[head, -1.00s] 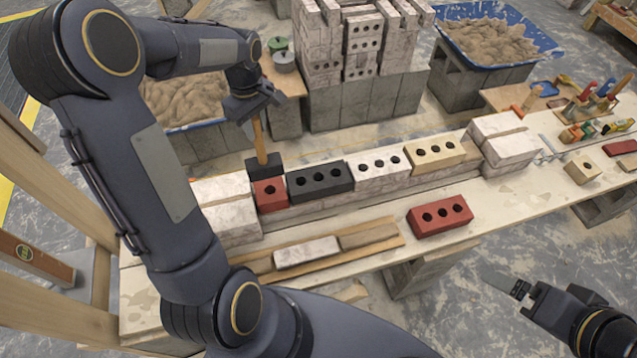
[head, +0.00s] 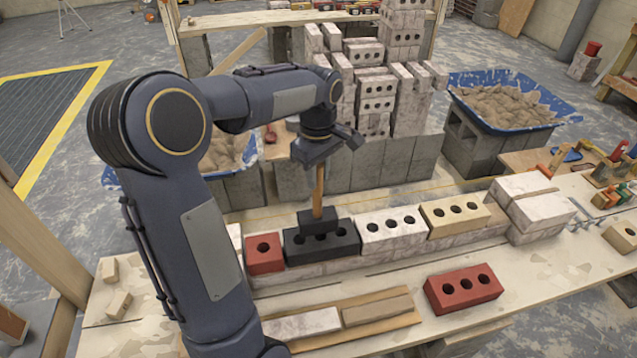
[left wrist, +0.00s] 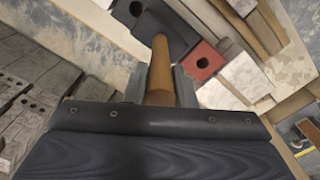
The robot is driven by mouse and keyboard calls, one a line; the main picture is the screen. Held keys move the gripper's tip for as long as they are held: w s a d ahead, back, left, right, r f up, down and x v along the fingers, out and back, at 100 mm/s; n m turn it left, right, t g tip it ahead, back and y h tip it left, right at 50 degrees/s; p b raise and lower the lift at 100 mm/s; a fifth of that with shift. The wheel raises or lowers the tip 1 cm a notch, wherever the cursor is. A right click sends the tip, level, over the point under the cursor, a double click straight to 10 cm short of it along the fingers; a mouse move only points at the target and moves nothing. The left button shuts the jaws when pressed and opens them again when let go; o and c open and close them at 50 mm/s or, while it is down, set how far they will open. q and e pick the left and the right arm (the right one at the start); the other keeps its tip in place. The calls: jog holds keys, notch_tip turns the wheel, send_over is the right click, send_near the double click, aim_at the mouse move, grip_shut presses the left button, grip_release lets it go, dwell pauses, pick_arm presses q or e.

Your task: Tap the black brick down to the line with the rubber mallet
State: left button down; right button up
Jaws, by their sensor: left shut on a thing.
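My left gripper (head: 320,158) is shut on the wooden handle of the rubber mallet (head: 318,190), which hangs upright, head down. The handle also shows in the left wrist view (left wrist: 161,72). The mallet's black head is at the top of the black brick (head: 335,247); I cannot tell whether they touch. The black brick, with holes along its top, lies in the wall's top row between a short red brick (head: 265,254) and a whitish brick (head: 391,238). The line is hard to make out. My right gripper is out of view.
A tan brick (head: 455,218) continues the row, ending at a stacked pale block (head: 540,213). A loose red brick (head: 463,291) lies on the bench in front. Behind are stacked bricks (head: 375,105) and a blue mortar tub (head: 560,112). Tools lie at right.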

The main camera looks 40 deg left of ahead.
pick_arm(q)
jog(key=shift+w+d, duration=0.25)
jog(key=shift+d, duration=0.05)
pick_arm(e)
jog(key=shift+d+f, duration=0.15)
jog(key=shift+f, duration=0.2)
